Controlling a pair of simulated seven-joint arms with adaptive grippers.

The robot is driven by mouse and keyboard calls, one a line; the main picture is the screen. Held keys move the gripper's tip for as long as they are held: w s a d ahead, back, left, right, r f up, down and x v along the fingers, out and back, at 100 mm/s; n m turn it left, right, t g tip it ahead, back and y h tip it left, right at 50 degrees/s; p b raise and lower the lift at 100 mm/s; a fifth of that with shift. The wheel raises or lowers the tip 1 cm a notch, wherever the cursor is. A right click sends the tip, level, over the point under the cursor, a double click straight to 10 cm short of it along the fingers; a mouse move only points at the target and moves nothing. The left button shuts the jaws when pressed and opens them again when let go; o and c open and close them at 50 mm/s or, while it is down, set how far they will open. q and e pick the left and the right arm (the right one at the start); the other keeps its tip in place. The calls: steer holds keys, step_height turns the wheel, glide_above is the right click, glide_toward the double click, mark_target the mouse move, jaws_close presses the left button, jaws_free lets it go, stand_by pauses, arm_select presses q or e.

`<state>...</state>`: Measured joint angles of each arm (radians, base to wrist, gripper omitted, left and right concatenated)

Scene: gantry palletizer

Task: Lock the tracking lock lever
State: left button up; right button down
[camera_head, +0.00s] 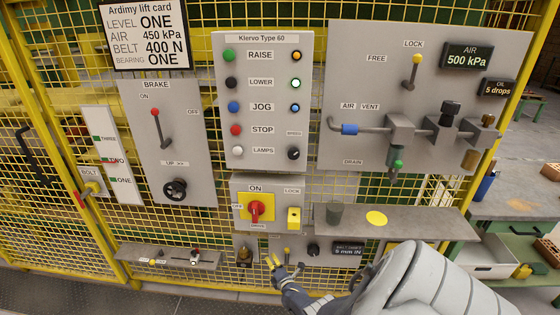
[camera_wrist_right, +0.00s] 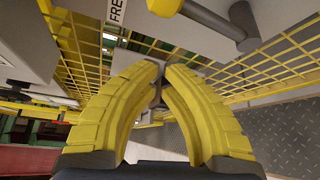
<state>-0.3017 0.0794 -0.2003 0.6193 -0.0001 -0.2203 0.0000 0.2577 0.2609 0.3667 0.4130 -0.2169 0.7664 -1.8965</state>
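A small lever with a yellow tip (camera_head: 287,252) stands on the grey panel below the shelf, left of a black knob (camera_head: 313,249) and the "5 mm IN" display (camera_head: 348,248). I take it for the tracking lock lever, but its label is too small to read here. My right gripper (camera_head: 273,261) is just left of and below this lever, apart from it. In the right wrist view its yellow fingers (camera_wrist_right: 162,68) nearly meet at the tips, with nothing held. A yellow lever knob (camera_wrist_right: 165,7) shows above them beside a "FREE" label (camera_wrist_right: 116,10). My left gripper is out of view.
The red rotary switch (camera_head: 256,208) and yellow lock tab (camera_head: 293,217) are just above the gripper. Yellow mesh fence surrounds the panels. Another LOCK/FREE lever (camera_head: 413,72) is high right.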

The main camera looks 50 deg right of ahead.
steer(key=f+v, duration=0.1)
steer(key=v, duration=0.8)
steer(key=shift+s+f, duration=0.3)
steer(key=shift+s, duration=0.2)
steer(key=s+a+f+m+g+y, duration=0.2)
steer(key=s+a+f+m+g, duration=0.1)
steer(key=s+a+f+m, duration=0.5)
steer(key=s+a+f+m+g+y, duration=0.25)
steer(key=s+a+f+g, duration=0.2)
steer(key=f, duration=0.65)
steer(key=s+a+f+g, duration=0.2)
steer(key=s+a, duration=0.3)
steer(key=s, duration=0.5)
steer(key=s+a+f+m+g+y, duration=0.1)
steer(key=s+a+f, duration=0.3)
steer(key=s, duration=0.6)
steer(key=s+a+f+m+g+y, duration=0.1)
steer(key=s+a+f+g, duration=0.1)
steer(key=s+a, duration=0.5)
steer(key=s+f, duration=0.1)
steer(key=s, duration=0.2)
steer(key=shift+f+g, duration=0.2)
steer(key=shift+g, duration=0.15)
